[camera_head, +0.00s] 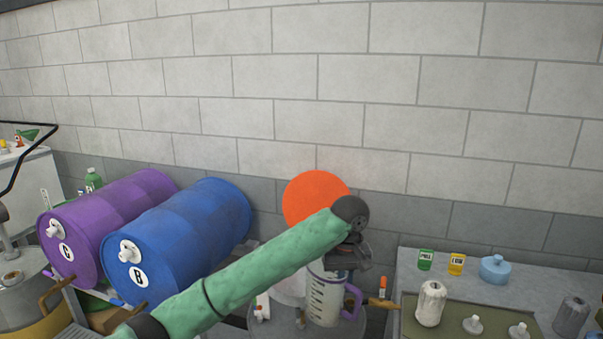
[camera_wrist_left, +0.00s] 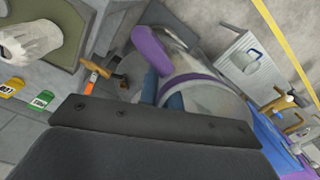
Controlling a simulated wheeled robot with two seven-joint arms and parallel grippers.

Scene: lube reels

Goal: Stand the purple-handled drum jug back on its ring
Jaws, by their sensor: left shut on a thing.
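The drum jug (camera_head: 323,299) is a pale, see-through measuring jug with dark marks and a purple handle (camera_head: 354,303). It stands about upright below my left gripper (camera_head: 349,262) in the head view. In the left wrist view the purple handle (camera_wrist_left: 151,50) and the jug's body (camera_wrist_left: 195,92) show just beyond the gripper. My left gripper, with blue fingertips (camera_wrist_left: 172,101), is shut on the jug. The exact grip is partly hidden by the gripper itself. I cannot make out the ring. My right gripper is not in view.
A purple drum (camera_head: 110,220) and a blue drum (camera_head: 185,240) lie on their sides at left. An orange disc (camera_head: 312,196) is behind my arm. A bench (camera_head: 455,284) at right holds a tray (camera_head: 458,318), small cans and a white bottle (camera_head: 431,303). A block wall closes the back.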

